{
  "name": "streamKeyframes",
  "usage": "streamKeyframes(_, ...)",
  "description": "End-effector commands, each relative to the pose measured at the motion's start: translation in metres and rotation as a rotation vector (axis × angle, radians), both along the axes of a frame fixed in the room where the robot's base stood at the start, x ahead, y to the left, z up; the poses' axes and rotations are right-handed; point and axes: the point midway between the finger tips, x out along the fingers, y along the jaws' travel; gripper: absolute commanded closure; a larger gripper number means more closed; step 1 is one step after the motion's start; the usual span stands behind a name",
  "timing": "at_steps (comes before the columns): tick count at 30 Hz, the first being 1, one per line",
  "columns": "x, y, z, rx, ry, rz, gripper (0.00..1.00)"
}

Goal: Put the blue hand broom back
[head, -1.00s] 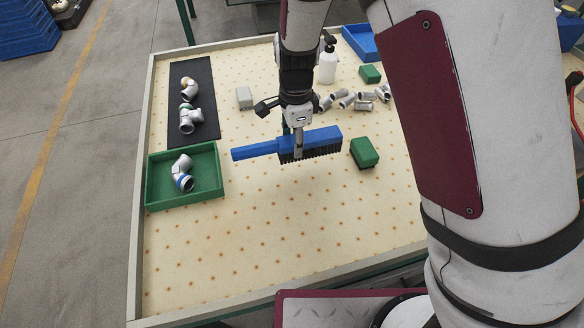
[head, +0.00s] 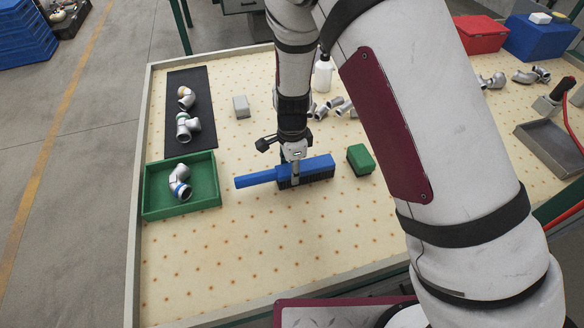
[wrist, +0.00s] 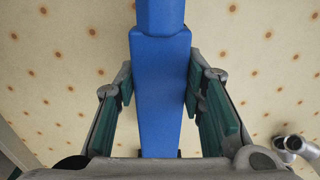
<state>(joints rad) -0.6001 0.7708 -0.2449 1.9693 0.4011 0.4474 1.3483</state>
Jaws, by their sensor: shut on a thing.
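The blue hand broom (head: 318,167) has a blue back and handle and dark bristles facing down. In the head view it is in the middle of the table, its handle pointing left. My gripper (head: 290,178) is above it and shut on its blue body. In the wrist view the broom (wrist: 160,75) runs between the two green-padded fingers of my gripper (wrist: 160,100), which press on both its sides. The bristles are close to the table top; I cannot tell whether they touch it.
A green tray (head: 148,202) with a pipe fitting stands left of the broom. A dark mat (head: 202,82) with fittings lies behind it. A green block (head: 361,158) is close to the broom's right end. A grey block (head: 241,107) and a white bottle (head: 322,78) stand behind. The front table area is clear.

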Motion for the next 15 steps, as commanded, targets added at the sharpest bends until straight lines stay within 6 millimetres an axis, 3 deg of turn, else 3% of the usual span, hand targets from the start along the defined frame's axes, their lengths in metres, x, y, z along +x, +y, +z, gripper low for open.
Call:
streamKeyframes(4,0.0002,-0.0003,-0.0048,0.0,0.0,0.0,0.94)
streamKeyframes(5,0.0,-0.0002,-0.0044,0.0,0.0,0.0,0.57)
streamKeyframes(7,-0.0001,-0.0002,-0.0041,0.0,0.001,0.0,0.44)
streamKeyframes(15,-0.0001,-0.0001,-0.0039,0.0,0.001,0.0,0.44)
